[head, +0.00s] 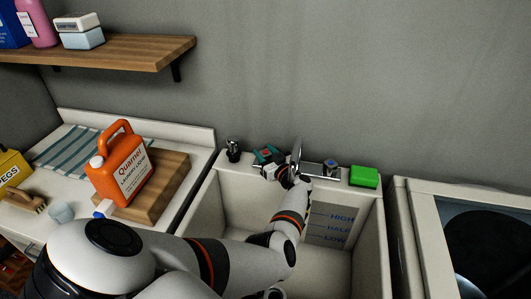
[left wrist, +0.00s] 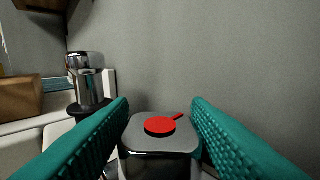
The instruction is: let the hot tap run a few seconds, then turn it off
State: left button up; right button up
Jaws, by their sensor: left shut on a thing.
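The hot tap's handle (left wrist: 160,137) is a squarish chrome block with a red mark on top, seen between the teal fingers in the left wrist view. My left gripper (head: 267,155) is shut on this handle at the back rim of the sink. The chrome spout (head: 296,151) stands just right of the gripper in the head view. The tap with a blue mark (head: 331,164) is further right. No water stream can be made out; my arm hides part of the basin below. My right gripper is not in view.
The white sink (head: 376,225) has level marks (head: 340,228) inside. A green block (head: 363,177) sits on its back rim at right, and a dark-based chrome piece (head: 233,150) at left. An orange jug (head: 121,167) stands on a wooden board on the left counter.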

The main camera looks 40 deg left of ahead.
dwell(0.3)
pick_arm(q)
jog(key=o, duration=1)
jog(key=shift+d, duration=0.1)
